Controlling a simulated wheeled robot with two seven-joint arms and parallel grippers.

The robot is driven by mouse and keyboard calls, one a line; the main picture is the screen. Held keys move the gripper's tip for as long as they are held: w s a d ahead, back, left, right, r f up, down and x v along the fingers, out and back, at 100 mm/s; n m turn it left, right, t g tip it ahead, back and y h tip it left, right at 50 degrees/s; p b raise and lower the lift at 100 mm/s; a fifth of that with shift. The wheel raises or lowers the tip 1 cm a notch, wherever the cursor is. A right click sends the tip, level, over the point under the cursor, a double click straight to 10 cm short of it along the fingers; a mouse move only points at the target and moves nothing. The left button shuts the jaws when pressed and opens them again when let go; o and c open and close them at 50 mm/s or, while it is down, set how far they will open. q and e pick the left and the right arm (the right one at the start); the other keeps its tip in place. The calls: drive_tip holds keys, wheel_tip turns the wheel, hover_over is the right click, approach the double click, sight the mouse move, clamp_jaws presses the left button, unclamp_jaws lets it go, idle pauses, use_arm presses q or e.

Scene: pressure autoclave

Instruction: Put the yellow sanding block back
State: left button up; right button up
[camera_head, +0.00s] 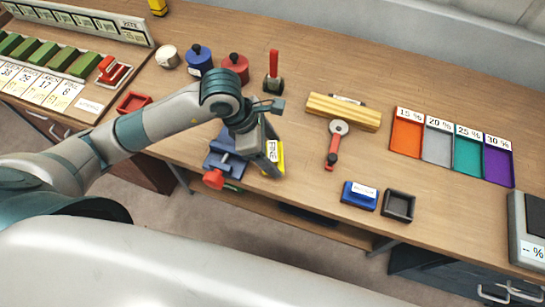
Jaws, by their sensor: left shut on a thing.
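The yellow sanding block (280,157) shows at the table's front edge, mostly hidden by my left gripper (268,158). A white label shows on it. My left gripper reaches down from the left and is shut on the block. I cannot tell whether the block touches the table. To the right, a blue block (360,195) with a white label sits near the front edge. An empty dark square tray (398,206) stands just right of it. My right gripper is not in view.
A blue vise (222,158) with a red knob is close left of my gripper. A red-handled tool (332,146) and a wooden block (343,111) lie between gripper and coloured trays (407,134). Blue (199,62) and red (235,68) pots stand behind. The table's right front is fairly clear.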

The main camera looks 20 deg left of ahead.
sight(272, 158)
use_arm(q)
drive_tip(key=shift+f+p, duration=0.35)
drive_tip(key=shift+f, duration=0.15)
wheel_tip(272, 158, down, 2)
drive_tip(key=shift+p, duration=0.5)
drive_tip(key=shift+f, duration=0.5)
drive_tip(key=shift+f, duration=0.2)
drive_tip(key=o, duration=0.8)
drive_tip(key=shift+o, duration=1)
drive_tip(key=shift+r, duration=0.15)
